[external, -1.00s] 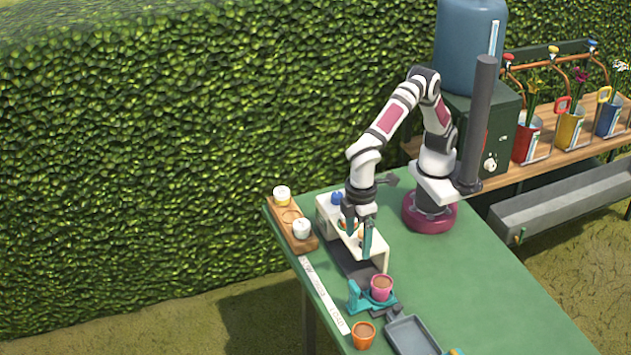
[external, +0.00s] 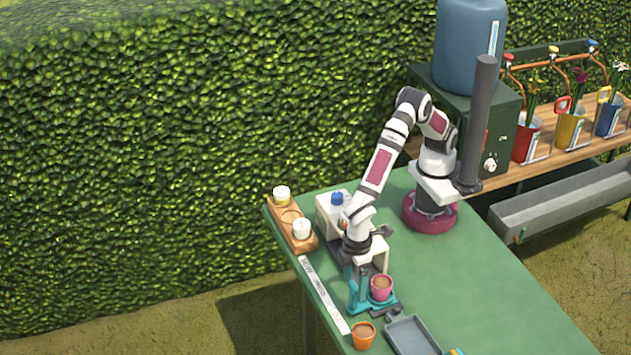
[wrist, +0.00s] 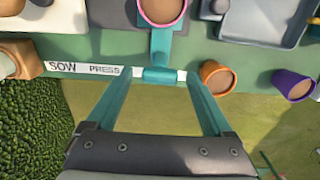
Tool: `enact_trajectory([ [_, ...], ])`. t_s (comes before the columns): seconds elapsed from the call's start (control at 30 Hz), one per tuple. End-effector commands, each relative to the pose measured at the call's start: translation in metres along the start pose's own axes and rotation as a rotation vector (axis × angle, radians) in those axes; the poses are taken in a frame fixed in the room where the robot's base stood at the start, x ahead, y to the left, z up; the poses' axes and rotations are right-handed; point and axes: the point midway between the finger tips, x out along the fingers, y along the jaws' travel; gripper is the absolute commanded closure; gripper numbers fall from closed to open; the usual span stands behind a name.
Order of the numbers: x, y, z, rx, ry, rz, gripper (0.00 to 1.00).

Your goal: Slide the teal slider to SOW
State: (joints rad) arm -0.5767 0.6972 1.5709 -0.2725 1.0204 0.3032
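The teal slider (external: 386,304) is near the front-left edge of the green table and carries a pink pot of soil (external: 381,288). In the wrist view its teal handle (wrist: 161,46) reaches toward me and ends in a crossbar over the white label strip (wrist: 78,68). The strip reads SOW at left, then PRESS; the slider is right of PRESS, and any further label is hidden there. My gripper (wrist: 159,74) is open, with one finger on each side of the crossbar and small gaps. In the external view my gripper (external: 358,289) is down at the handle.
An orange pot (external: 363,335) stands right of the slider, with a purple pot (wrist: 293,85) beyond. A grey tray (external: 412,335) lies behind them. A white bench-like station (external: 378,257) stands on the SOW side. A wooden holder (external: 292,228) with white-topped jars sits at the far left corner.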

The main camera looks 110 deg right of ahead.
Motion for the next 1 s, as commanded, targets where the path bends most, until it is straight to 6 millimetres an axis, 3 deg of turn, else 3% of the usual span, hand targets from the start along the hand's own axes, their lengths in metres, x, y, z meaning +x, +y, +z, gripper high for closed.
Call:
enact_trajectory([
  [0.03, 0.000, 0.000, 0.000, 0.000, 0.000, 0.000, 0.25],
  [0.4, -0.001, 0.000, 0.000, 0.000, 0.000, 0.000, 0.92],
  [0.47, -0.001, 0.000, 0.000, 0.000, 0.000, 0.000, 1.00],
  [0.83, -0.001, 0.002, 0.000, 0.001, 0.000, -0.001, 1.00],
  [1.0, -0.001, 0.019, 0.000, 0.003, 0.001, -0.001, 1.00],
])
